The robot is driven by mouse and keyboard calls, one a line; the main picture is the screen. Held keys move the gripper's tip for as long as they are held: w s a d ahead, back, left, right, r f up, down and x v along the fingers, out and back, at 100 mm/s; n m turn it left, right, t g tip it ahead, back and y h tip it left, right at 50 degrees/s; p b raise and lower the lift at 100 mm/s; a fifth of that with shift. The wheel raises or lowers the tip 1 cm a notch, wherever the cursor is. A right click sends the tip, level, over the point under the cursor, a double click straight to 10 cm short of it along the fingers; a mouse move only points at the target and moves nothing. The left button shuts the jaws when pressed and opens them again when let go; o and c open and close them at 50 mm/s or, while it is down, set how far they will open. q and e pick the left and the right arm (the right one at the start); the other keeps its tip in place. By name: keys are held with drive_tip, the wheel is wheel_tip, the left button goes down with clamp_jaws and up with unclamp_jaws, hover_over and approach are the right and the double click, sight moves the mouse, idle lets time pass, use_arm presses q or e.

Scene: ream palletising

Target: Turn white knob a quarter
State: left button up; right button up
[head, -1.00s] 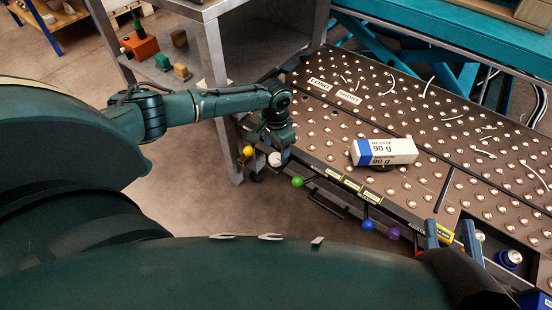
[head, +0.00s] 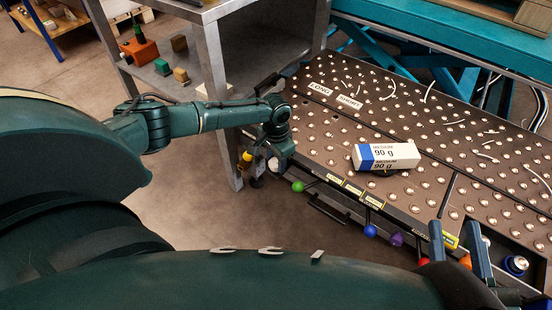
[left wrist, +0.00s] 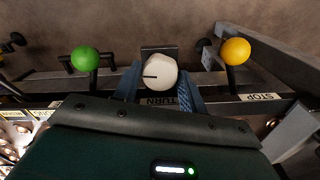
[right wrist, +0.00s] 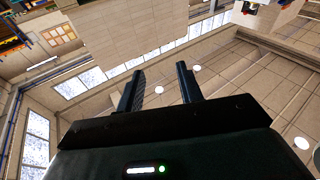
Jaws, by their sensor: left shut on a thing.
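The white knob (left wrist: 160,72) sits on the front edge of the ball table, above a TURN label in the left wrist view. A dark line on it points to the left of that view. My left gripper (left wrist: 158,84) is shut on the knob, one blue finger on each side. In the head view the left gripper (head: 277,156) is at the table's near left corner, and the knob (head: 272,165) shows just below it. My right gripper (head: 457,247) is open and empty near the table's front right; its fingers stand apart in the right wrist view (right wrist: 160,85).
A green ball knob (left wrist: 85,59) and a yellow one (left wrist: 235,51) flank the white knob. Blue (head: 370,231) and purple (head: 396,239) knobs are further right. A white-and-blue ream (head: 386,156) lies on the ball table (head: 330,130). A grey shelf (head: 210,60) stands behind my left arm.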

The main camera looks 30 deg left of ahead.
use_arm(q)
drive_tip(key=shift+c, duration=1.2)
drive_tip(key=shift+r+n+p, duration=0.2)
drive_tip(key=shift+n+p, duration=0.2)
drive_tip(key=shift+p, duration=0.5)
drive_tip(key=shift+n+p, duration=0.3)
drive_tip(key=shift+p, duration=0.2)
drive_tip(key=shift+r+n+p, duration=0.1)
drive_tip(key=shift+n+p, duration=0.2)
drive_tip(key=shift+p, duration=0.2)
drive_tip(key=shift+d+n+p, duration=0.1)
drive_tip(key=shift+n+p, duration=0.7)
drive_tip(key=shift+p, duration=0.15)
drive_tip(key=shift+n+p, duration=0.9)
drive_tip(key=shift+n, duration=0.3)
drive_tip(key=shift+f+n+p, duration=0.25)
drive_tip(key=shift+n+p, duration=0.55)
drive_tip(key=shift+n, duration=0.6)
use_arm(e)
drive_tip(key=shift+d+f+m+g+h, duration=0.1)
drive_tip(key=shift+d+m+g+h, duration=0.3)
drive_tip(key=shift+d+g+h, duration=1.1)
drive_tip(key=shift+s+a, duration=0.1)
drive_tip(key=shift+a, duration=0.2)
